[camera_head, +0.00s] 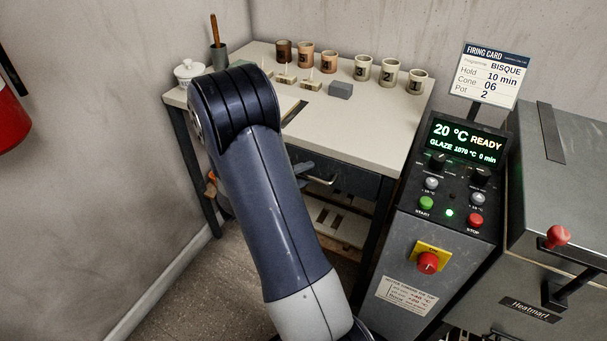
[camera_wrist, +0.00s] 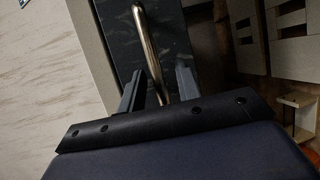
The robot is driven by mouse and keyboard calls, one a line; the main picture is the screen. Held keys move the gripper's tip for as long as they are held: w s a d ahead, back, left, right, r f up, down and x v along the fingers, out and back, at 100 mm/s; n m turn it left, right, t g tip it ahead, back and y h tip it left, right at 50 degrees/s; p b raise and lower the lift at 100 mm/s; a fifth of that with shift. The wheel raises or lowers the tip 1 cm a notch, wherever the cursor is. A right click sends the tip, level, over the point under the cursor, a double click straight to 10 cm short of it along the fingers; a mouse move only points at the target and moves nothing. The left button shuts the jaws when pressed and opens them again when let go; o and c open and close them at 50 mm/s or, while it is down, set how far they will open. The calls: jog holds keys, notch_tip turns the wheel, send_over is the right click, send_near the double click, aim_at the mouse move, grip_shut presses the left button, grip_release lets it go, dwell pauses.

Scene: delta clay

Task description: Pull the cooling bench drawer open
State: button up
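The cooling bench (camera_head: 385,133) has a pale top and dark legs. Its dark drawer (camera_head: 350,180) sits under the top and looks closed, with its left part hidden by my arm. A metal bar handle (camera_head: 320,181) shows on the drawer front beside my arm. In the wrist view the handle (camera_wrist: 147,40) runs down between the two fingers of my gripper (camera_wrist: 160,72). The fingers stand apart, one on each side of the bar, with gaps visible. Whether either finger touches the bar is unclear.
Several cups (camera_head: 362,68), a grey block (camera_head: 341,90) and a lidded white pot (camera_head: 188,72) stand on the bench. The kiln control panel (camera_head: 440,200) is close on the right, beside the kiln (camera_head: 560,170). Slatted shelving (camera_head: 335,222) lies below the drawer.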

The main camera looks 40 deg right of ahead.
grip_shut()
jog(key=shift+a, duration=0.1)
dwell(0.4)
